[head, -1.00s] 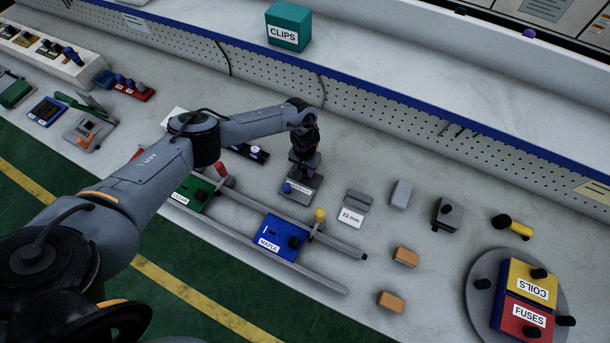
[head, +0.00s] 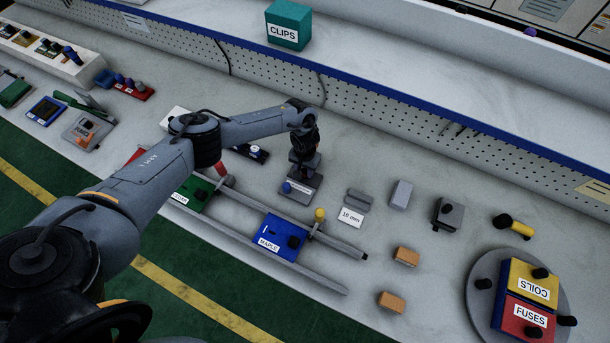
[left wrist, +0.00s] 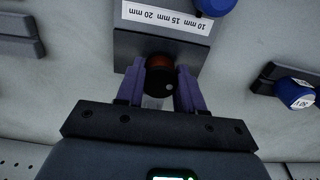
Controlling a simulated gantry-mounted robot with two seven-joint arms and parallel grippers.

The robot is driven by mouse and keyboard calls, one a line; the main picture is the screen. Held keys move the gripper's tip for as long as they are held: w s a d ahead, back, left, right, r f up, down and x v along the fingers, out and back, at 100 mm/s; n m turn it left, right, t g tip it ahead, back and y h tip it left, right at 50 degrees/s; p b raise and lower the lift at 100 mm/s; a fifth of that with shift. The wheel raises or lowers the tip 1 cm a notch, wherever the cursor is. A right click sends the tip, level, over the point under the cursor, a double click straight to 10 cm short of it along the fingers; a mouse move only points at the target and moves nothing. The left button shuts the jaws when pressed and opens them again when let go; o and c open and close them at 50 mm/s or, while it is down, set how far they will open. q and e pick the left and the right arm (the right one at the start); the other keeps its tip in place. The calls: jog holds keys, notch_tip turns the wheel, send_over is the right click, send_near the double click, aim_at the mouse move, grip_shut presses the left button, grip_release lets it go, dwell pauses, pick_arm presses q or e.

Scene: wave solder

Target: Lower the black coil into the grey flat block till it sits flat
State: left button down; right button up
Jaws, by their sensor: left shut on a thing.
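My left gripper (head: 303,168) points down over the grey flat block (head: 300,190) near the middle of the bench. In the left wrist view, the purple fingers of the gripper (left wrist: 160,92) are shut on the black coil (left wrist: 160,88), which has a reddish-brown end. The coil overlaps the near part of the grey block (left wrist: 128,46), which bears a white label reading 10, 15 and 20 mm. I cannot tell whether the coil's underside touches the block or is seated; the fingers and the coil itself hide it. My right gripper is not in view.
A blue knob (head: 287,188) stands at the block's corner. A 10 mm piece (head: 352,216) lies to the right. A round turntable (head: 483,310) carries yellow and red bins.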

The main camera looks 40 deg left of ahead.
pick_arm(q)
jog(key=shift+f+b, duration=0.3)
jog(key=shift+f, duration=0.25)
dwell(0.4)
jog(key=c, duration=0.6)
grip_release()
notch_tip(320, 180, up, 11)
jog(key=shift+f+p, duration=0.1)
jog(key=shift+p, duration=0.85)
jog(key=shift+d, duration=0.1)
